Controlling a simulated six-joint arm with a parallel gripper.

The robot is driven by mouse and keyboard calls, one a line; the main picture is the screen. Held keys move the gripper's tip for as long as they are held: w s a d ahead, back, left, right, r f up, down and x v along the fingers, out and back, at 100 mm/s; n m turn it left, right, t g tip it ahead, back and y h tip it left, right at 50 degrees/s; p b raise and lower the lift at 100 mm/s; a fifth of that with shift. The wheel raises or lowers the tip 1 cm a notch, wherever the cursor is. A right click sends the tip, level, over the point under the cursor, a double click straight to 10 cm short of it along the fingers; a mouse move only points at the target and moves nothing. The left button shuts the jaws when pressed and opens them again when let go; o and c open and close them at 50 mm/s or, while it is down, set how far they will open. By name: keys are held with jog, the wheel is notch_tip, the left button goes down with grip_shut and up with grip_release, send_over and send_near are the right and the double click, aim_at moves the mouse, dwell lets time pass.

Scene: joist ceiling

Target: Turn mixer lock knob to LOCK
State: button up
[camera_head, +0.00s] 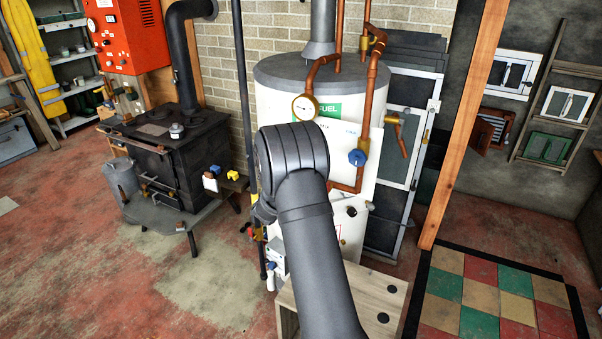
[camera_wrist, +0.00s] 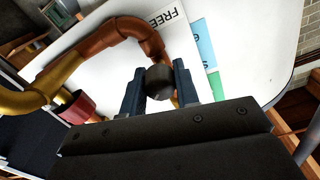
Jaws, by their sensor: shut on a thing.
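The mixer lock knob (camera_wrist: 160,84) shows in the wrist view as a dark, rounded end in front of a white panel. My gripper (camera_wrist: 158,72) has one blue-grey finger on each side of it and is shut on it. A white label with the word FREE (camera_wrist: 163,20) is above the knob in the picture. No LOCK mark is visible, so I cannot tell the knob's setting. In the head view, my dark arm hides the gripper and the knob in front of the white tank (camera_head: 283,95).
Copper pipe (camera_wrist: 125,32) bends close behind the knob, with a red-rimmed part (camera_wrist: 76,107) at left. In the head view, a gauge (camera_head: 305,107) and a blue valve handle (camera_head: 357,157) are on the tank's pipework. A wooden box (camera_head: 380,290) stands below. A black stove (camera_head: 165,150) is at left.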

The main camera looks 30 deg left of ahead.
jog(key=m, duration=0.3)
jog(key=shift+m, duration=2.4)
jog(key=o, duration=1)
jog(key=shift+c, duration=0.2)
jog(key=shift+s, duration=0.1)
jog(key=s, duration=1.7)
jog(key=shift+s, duration=0.15)
